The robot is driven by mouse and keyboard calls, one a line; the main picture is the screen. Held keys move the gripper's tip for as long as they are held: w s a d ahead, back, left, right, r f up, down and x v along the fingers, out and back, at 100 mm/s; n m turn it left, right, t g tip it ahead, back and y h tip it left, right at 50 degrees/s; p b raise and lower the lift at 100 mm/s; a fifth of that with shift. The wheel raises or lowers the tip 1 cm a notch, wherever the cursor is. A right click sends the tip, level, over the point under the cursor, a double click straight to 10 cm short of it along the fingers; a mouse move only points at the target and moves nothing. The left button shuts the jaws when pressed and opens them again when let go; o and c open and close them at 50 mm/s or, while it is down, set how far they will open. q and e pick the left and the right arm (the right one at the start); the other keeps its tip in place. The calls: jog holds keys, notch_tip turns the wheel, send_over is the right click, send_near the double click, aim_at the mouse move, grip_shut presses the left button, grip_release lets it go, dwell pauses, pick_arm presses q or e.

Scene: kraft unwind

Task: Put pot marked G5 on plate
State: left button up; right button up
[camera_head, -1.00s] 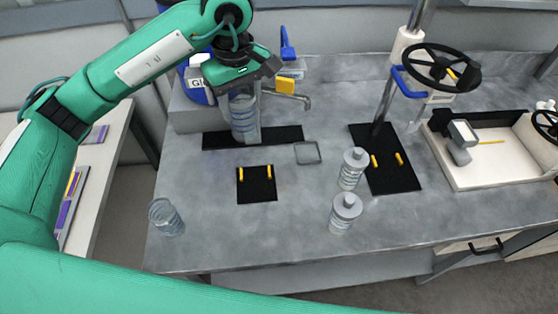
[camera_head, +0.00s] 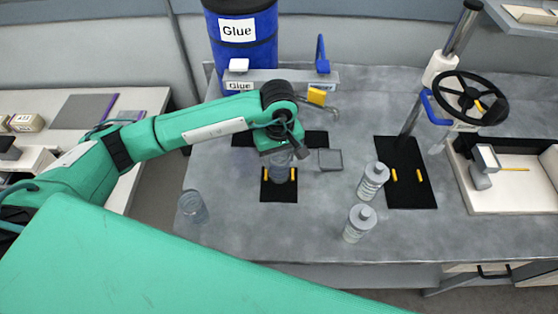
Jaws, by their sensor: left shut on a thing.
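A clear, greyish pot (camera_head: 280,174) is in my left gripper (camera_head: 279,158), which is shut on it and points down. The pot is at the small black plate (camera_head: 279,196), between its two yellow posts. I cannot tell whether its base touches the plate. The gripper hides the upper part of the pot, and no G5 mark is readable. Another clear pot (camera_head: 193,207) stands empty-looking at the left front of the bench. My right gripper is out of view.
Two grey-capped bottles (camera_head: 373,181) (camera_head: 359,224) stand to the right. A blue Glue drum (camera_head: 243,45) stands behind the bench (camera_head: 300,230).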

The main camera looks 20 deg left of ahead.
pick_arm(q)
notch_tip(320, 180, down, 4)
jog(key=shift+f+p, duration=0.1)
jog(key=shift+p, duration=0.65)
jog(key=shift+f, duration=0.1)
jog(key=shift+f+b, duration=0.15)
jog(key=shift+b, duration=0.2)
jog(key=o, duration=1.3)
